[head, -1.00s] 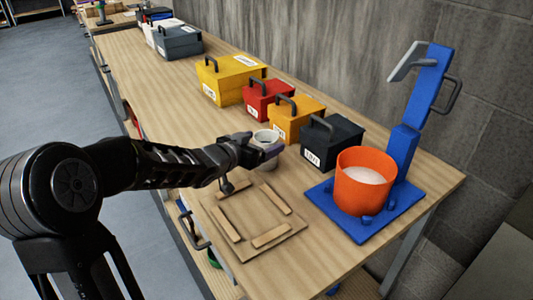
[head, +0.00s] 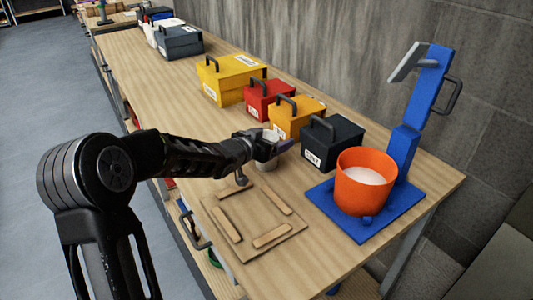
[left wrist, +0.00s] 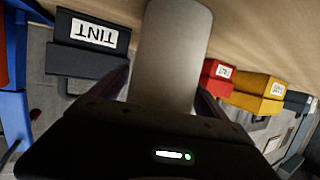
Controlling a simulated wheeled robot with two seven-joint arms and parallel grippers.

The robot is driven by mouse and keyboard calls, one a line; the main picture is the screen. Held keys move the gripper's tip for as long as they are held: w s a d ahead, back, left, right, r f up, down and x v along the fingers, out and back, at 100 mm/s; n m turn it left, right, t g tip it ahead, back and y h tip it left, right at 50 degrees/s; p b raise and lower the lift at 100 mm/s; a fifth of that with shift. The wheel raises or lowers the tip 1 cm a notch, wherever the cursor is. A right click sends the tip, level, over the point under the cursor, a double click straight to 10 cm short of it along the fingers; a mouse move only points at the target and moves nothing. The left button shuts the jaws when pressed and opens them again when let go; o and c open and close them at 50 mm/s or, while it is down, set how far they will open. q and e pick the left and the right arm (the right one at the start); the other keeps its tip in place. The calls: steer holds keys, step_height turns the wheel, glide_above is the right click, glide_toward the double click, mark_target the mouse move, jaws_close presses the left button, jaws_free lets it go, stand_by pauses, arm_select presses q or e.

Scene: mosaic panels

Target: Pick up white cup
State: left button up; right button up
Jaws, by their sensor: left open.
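The white cup (head: 269,155) stands on the wooden table in front of the orange box, mostly hidden behind my left gripper (head: 272,148) in the head view. In the left wrist view the cup (left wrist: 170,55) fills the upper middle, between the two fingers of my left gripper (left wrist: 165,88). The fingers are open, one on each side of the cup. I cannot tell whether they touch it. My right gripper is not in view.
Behind the cup stand a dark TINT box (head: 332,142), an orange box (head: 297,118), a red box (head: 268,97) and a yellow box (head: 228,82). An orange bucket (head: 364,181) sits on a blue stand (head: 325,200) at right. A wooden frame (head: 240,247) lies in front.

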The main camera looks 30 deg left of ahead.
arm_select(q)
steer(key=shift+c, duration=0.6)
steer(key=c, duration=1.6)
steer(key=shift+r, duration=0.15)
step_height(320, 180, up, 10)
steer(key=p, duration=0.3)
